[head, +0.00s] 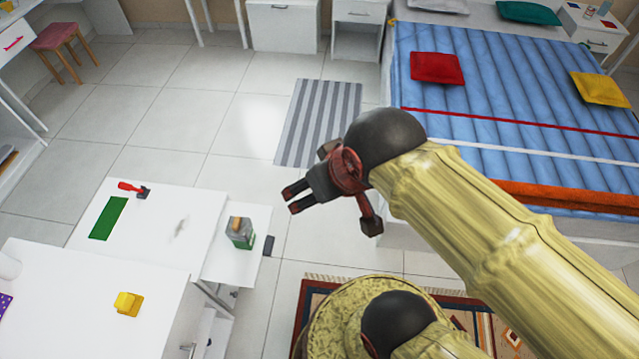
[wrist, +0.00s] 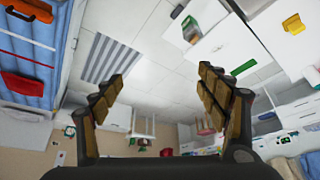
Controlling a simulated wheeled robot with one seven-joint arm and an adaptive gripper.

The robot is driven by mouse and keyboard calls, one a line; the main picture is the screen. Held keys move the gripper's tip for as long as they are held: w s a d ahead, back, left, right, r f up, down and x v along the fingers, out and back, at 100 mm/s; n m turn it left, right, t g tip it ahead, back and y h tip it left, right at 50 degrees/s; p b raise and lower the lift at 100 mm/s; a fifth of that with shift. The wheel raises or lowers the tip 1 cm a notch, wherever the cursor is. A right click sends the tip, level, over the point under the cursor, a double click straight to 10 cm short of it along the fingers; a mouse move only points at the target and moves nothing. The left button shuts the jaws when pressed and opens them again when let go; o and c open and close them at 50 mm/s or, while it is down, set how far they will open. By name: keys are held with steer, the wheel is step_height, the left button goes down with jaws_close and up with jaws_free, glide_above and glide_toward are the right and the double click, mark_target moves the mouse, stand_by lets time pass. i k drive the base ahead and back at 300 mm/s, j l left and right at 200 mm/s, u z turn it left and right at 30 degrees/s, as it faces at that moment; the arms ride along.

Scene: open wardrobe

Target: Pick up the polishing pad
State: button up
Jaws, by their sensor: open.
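No object is clearly marked as the polishing pad. The candidates are a small yellow block with a raised top (head: 128,303) on the front white table, and a flat green rectangle (head: 108,218) on the white surface behind it. The yellow block also shows at the upper right of the wrist view (wrist: 292,24), and the green rectangle below it (wrist: 243,68). My gripper (head: 289,199) is open and empty, held in the air over the floor, to the right of the tables and apart from both objects. Its two spread fingers show in the wrist view (wrist: 158,88).
A red-handled tool (head: 130,188) lies near the green rectangle. A grey-and-green block (head: 240,233) stands on a white ledge (head: 232,268). A bed with blue cover (head: 480,85) is at the right. A striped rug (head: 318,120) lies on the open tiled floor.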

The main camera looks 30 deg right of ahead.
mark_target(129, 305)
steer(key=u, duration=1.7)
